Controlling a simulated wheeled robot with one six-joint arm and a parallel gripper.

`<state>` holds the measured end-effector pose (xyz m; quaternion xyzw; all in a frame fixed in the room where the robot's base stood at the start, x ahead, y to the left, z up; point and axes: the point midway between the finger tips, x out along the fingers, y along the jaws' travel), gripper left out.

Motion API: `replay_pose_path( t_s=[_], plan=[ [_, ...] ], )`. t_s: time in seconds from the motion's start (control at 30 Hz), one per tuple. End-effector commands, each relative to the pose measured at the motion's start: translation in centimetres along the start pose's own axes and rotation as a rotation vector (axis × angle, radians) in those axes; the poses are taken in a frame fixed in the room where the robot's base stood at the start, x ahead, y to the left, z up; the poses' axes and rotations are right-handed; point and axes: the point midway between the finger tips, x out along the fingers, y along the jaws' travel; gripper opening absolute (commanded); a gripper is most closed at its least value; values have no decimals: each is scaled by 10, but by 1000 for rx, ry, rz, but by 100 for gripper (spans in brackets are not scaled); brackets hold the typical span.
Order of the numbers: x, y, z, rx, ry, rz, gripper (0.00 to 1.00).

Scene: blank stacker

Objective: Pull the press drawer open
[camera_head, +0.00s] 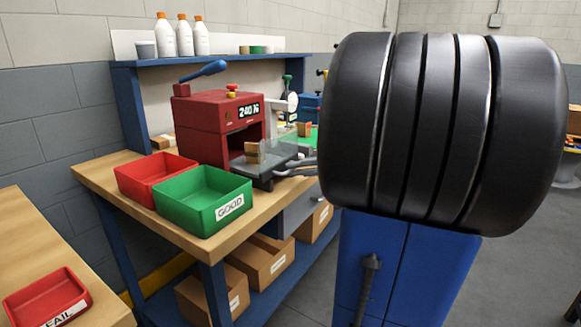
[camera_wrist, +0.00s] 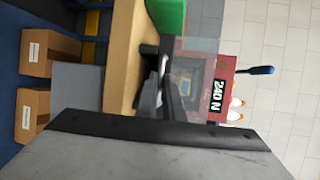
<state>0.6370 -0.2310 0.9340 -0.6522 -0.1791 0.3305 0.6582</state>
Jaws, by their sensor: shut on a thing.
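The red press (camera_head: 218,128) stands on the wooden bench, with a "240 N" display and a blue lever on top. It also shows in the wrist view (camera_wrist: 228,68). Its grey drawer (camera_head: 284,153) sticks out of the front opening, with a small brown block (camera_head: 254,153) on it. The drawer also shows in the wrist view (camera_wrist: 200,68). My gripper (camera_head: 292,171) is at the drawer's front edge. In the wrist view my gripper (camera_wrist: 164,84) is shut at the drawer's front, on its handle. The handle is mostly hidden by the fingers.
A green GOOD bin (camera_head: 190,207) and a red bin (camera_head: 150,170) stand left of the press. Cardboard boxes (camera_head: 262,257) sit under the bench.

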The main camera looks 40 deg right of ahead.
Motion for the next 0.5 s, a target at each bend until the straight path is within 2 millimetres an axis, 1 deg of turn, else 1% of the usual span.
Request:
replay_pose_path(
  t_s=[0.1, 0.37, 0.4, 0.43, 0.5],
  plan=[
    [-3, 2, 1, 1, 2, 1, 0],
    [-3, 2, 1, 1, 1, 1, 0],
    [-3, 2, 1, 1, 1, 1, 12],
    [-3, 1, 1, 1, 1, 1, 15],
    [-3, 1, 1, 1, 1, 0, 15]
  ],
)
